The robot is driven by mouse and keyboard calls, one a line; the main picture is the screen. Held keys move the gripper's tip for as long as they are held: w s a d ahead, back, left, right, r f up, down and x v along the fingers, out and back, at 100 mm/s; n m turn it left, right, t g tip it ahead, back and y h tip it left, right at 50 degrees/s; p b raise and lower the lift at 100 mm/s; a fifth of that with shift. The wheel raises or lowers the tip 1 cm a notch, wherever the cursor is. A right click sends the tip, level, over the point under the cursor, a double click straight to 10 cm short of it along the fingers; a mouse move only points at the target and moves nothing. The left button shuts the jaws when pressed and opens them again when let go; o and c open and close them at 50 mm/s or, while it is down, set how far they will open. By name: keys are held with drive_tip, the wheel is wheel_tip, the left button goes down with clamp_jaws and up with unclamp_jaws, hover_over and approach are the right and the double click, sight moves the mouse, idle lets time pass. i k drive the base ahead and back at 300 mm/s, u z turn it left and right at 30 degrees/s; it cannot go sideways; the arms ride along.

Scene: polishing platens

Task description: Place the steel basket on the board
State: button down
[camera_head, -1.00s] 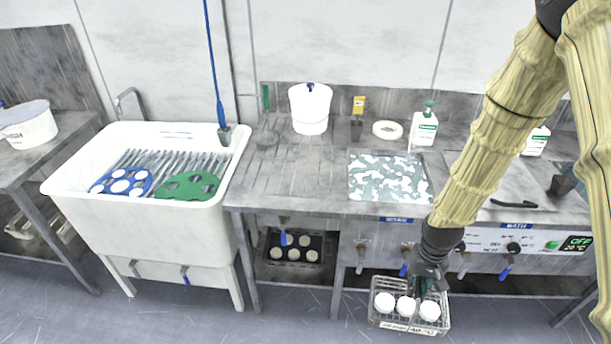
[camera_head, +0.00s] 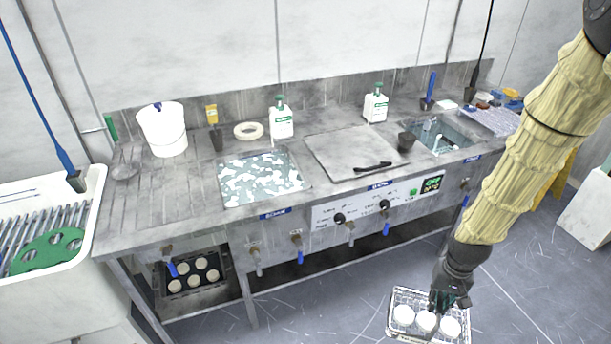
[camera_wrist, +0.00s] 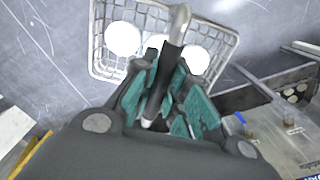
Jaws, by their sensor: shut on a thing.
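The steel wire basket (camera_head: 393,313) hangs from my gripper (camera_head: 441,298) in front of the bench, over the floor. It holds three round white pieces. In the wrist view the basket (camera_wrist: 97,42) lies beyond the green-padded fingers (camera_wrist: 168,88), which are closed around its grey bar handle (camera_wrist: 179,24). The basket looks about level. A ribbed draining board (camera_head: 133,200) forms the bench's left end and is mostly bare, with a white bucket (camera_head: 163,136) at its back. I cannot tell for certain that this is the task's board.
The bench has a speckled basin (camera_head: 258,180), a flat grey lid (camera_head: 345,150) with a black handle, and a water-filled sink (camera_head: 440,135). Bottles (camera_head: 281,120) stand behind. Taps and knobs stick out along the front. A dark rack (camera_head: 190,275) sits on the lower shelf.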

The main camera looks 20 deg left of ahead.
sight(158, 207)
drive_tip(key=z, duration=1)
drive_tip(key=k, duration=1.35)
drive_tip(key=u, duration=2.2)
drive_tip(key=i, duration=0.4)
drive_tip(key=u, duration=0.05)
